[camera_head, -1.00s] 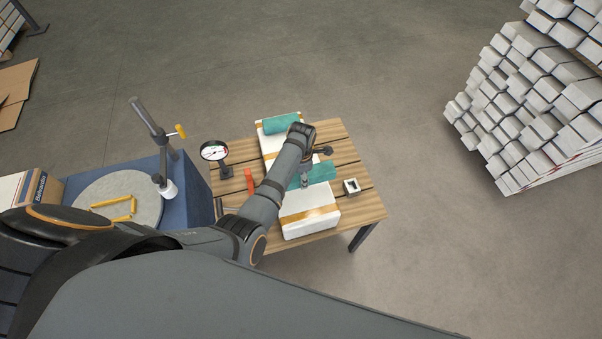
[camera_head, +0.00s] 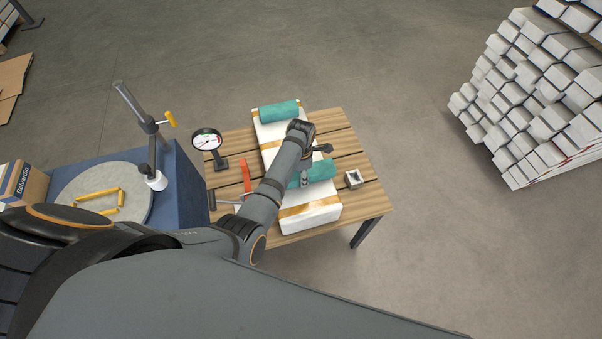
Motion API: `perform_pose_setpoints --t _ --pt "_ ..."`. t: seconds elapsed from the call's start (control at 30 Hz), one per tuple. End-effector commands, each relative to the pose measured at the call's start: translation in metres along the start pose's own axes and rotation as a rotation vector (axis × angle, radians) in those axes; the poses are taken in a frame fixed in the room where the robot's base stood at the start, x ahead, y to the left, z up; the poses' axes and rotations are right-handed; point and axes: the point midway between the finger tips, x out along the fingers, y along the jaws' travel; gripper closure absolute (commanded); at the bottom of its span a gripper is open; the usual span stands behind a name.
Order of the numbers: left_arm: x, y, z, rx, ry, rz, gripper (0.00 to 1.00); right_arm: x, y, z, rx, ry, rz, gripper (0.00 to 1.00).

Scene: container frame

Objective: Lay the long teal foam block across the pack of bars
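The pack of bars (camera_head: 306,213) is a long white bundle with orange straps, lying on a slatted wooden table. One teal foam block (camera_head: 279,111) lies crosswise at its far end. Another teal foam block (camera_head: 319,171) is crosswise over the nearer half, partly hidden by my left arm. I cannot tell whether this block touches the pack or is held just above it. My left gripper (camera_head: 304,182) points down at this block; its fingers are too small and covered to tell open from shut. My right gripper is out of view.
On the table (camera_head: 335,132) stand a dial gauge (camera_head: 207,141), a red-orange bar (camera_head: 246,176) and a small square metal piece (camera_head: 354,178). A blue bench (camera_head: 187,185) with a round grey plate is at left. White bars (camera_head: 535,95) are stacked at far right.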

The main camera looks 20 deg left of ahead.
Motion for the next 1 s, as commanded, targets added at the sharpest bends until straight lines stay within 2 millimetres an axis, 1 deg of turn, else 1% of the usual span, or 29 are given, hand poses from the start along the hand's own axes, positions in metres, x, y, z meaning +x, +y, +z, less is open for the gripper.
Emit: perform_pose_setpoints --t 0.6,0.63,0.8,0.83,1.0 --pt "0.012 0.000 0.000 0.000 0.000 0.000 0.70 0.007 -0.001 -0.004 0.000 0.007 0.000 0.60" --pt "0.012 0.000 0.000 0.000 0.000 0.000 0.48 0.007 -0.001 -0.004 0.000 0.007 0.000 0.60" --pt "0.012 0.000 0.000 0.000 0.000 0.000 0.25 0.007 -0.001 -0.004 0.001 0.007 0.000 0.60" --pt "0.012 0.000 0.000 0.000 0.000 0.000 0.23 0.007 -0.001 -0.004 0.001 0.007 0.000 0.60" --pt "0.012 0.000 0.000 0.000 0.000 0.000 0.23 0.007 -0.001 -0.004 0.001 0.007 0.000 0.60"
